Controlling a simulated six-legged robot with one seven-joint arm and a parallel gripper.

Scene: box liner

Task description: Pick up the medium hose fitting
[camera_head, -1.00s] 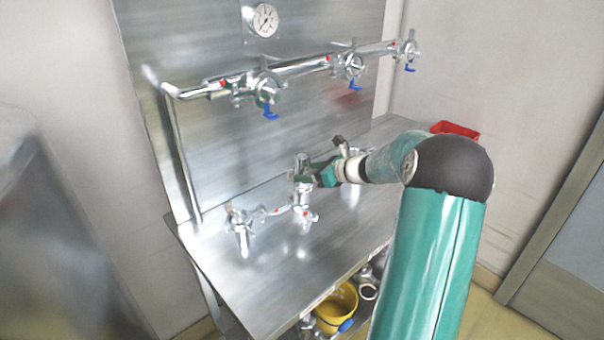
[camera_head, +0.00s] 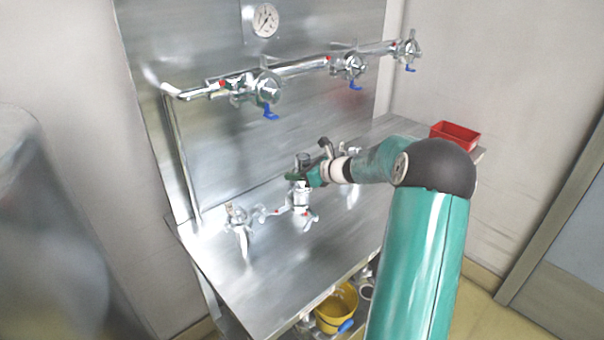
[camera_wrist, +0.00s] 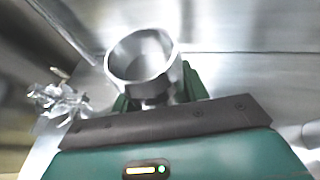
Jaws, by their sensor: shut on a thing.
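The hose fitting (camera_head: 301,198) in the middle of the bench is a shiny metal piece with side handles. My gripper (camera_head: 303,178) is shut around its upper part, just below the rim. In the wrist view its round open mouth (camera_wrist: 142,62) rises between the green fingers of my gripper (camera_wrist: 160,92). The fitting stands upright; I cannot tell whether its base touches the bench. Another metal fitting (camera_head: 238,222) stands to the left, and it also shows in the wrist view (camera_wrist: 62,103). A third fitting behind my wrist is mostly hidden.
The steel bench (camera_head: 268,288) has clear room in front. Behind it, a pipe with several blue-handled valves (camera_head: 266,92) and a gauge (camera_head: 264,20) is fixed to the back panel. A red bin (camera_head: 455,137) sits at the far right end. A yellow bucket (camera_head: 336,312) stands below.

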